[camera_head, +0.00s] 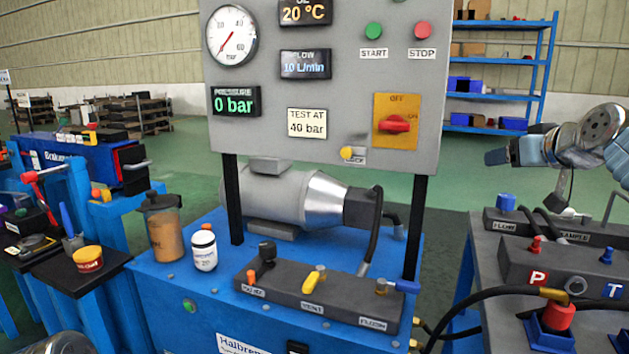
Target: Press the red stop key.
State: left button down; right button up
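The red stop key (422,30) is a round red button at the upper right of the grey control panel (340,80), above a label reading STOP. A green START button (374,31) sits to its left. My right gripper (492,157) comes in from the right edge, to the right of the panel and below the stop key's height. It is apart from the panel, and its fingers are too small and edge-on to tell open or shut. My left gripper is not in view; nothing visible covers the stop key.
The panel also has a gauge (232,36), displays and a red rotary switch (395,124). Below it is a blue bench (180,290) with a motor (285,195) and a valve block (320,295). A bench with hoses stands at right, beneath my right arm.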

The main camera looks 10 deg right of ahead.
aim_at(423, 30)
jog(key=k+j, duration=0.75)
jog(key=j, duration=0.2)
